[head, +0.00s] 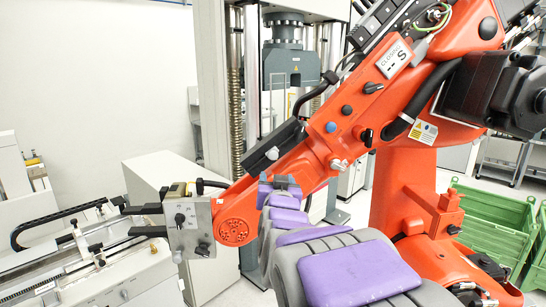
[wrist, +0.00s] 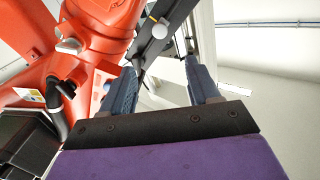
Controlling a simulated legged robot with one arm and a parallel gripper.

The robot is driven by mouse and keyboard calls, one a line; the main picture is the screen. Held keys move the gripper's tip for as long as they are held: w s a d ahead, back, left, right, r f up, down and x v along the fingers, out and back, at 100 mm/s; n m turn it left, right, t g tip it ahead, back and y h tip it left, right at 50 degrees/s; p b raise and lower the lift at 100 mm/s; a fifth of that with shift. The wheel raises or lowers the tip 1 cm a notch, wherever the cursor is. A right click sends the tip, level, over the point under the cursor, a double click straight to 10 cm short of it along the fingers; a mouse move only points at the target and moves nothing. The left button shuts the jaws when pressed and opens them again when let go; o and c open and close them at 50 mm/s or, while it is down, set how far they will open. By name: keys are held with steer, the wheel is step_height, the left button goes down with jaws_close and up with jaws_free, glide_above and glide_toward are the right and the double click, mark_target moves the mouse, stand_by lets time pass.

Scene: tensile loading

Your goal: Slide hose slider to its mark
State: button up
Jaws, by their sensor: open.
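My gripper (head: 281,181) is at the far end of my grey arm with purple pads, just below the orange machine arm (head: 325,125) in the head view. In the wrist view my gripper (wrist: 161,66) has its two blue-grey fingers apart, with nothing seen between them. A dark rail-like block (head: 274,147) with a small pale knob sits on the orange arm's upper edge, above my gripper. A dark bar with a pale knob (wrist: 155,24) shows beyond the fingers in the wrist view. I cannot tell which part is the hose slider, and no mark can be made out.
Several knobs (head: 338,164) stick out of the orange arm's side close to my gripper. A grey tensile machine (head: 289,62) stands behind. A bench with rails (head: 90,255) is at left, and green crates (head: 495,225) are at right.

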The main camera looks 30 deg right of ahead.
mark_target(273, 157)
steer(key=p+x, duration=0.2)
steer(key=x, duration=1.5)
steer(key=shift+w, duration=0.1)
steer(key=shift+c, duration=0.3)
jaws_close()
